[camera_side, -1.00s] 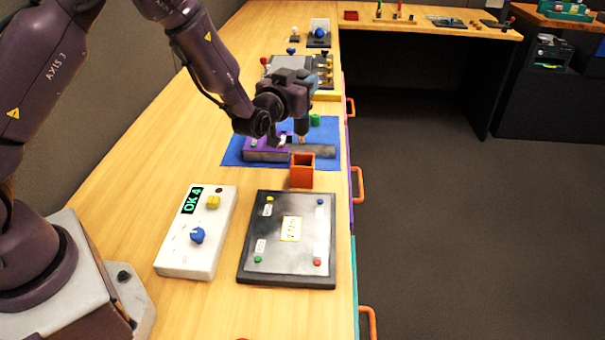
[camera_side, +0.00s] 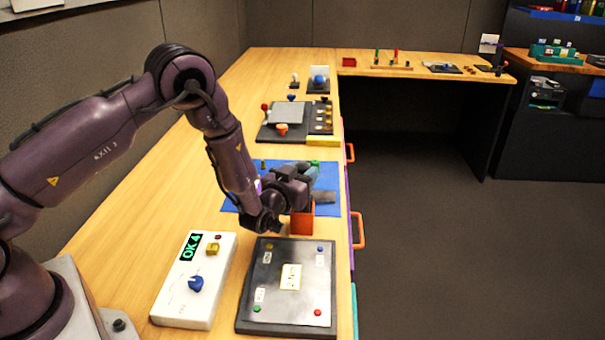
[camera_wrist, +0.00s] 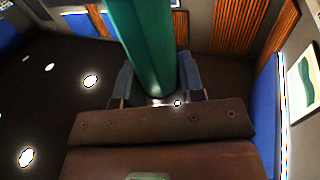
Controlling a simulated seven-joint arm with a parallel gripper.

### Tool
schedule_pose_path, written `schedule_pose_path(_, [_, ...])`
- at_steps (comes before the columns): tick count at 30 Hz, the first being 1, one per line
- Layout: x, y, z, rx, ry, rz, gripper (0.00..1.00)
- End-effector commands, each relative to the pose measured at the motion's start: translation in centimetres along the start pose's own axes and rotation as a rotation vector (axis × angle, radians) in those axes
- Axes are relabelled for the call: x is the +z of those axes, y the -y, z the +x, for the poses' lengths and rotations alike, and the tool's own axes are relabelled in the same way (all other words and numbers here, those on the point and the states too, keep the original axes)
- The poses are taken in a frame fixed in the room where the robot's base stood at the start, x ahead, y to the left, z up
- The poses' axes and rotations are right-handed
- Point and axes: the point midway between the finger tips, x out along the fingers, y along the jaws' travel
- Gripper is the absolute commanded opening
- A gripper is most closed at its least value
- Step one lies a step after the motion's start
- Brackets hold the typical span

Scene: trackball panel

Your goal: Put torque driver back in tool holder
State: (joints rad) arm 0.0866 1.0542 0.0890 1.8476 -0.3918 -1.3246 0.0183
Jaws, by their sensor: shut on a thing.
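The torque driver (camera_wrist: 147,45) shows in the wrist view as a long teal-green body. My gripper (camera_wrist: 160,92) is shut on it, with a blue-grey finger on each side. In the side view my gripper (camera_side: 308,176) is tilted, behind and above an orange open-topped box (camera_side: 302,224), which looks like the tool holder. My gripper covers part of the box's top. The driver is mostly hidden there, and I cannot tell whether any of it is inside the box.
A dark panel (camera_side: 265,305) with coloured knobs lies in front of the box. A white control box (camera_side: 178,303) reading "OK 4" stands to its left. A blue mat (camera_side: 285,166) lies behind, partly covered by my arm. Bare wood (camera_side: 180,165) is clear at left.

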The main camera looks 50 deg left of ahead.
Motion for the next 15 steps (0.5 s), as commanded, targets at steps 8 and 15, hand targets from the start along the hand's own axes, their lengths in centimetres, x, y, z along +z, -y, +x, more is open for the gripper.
schedule_pose_path(8, [0.29,-0.01,-0.02,0.000,0.001,0.001,0.61])
schedule_pose_path(15, [0.19,-0.02,-0.01,0.000,0.001,0.000,0.61])
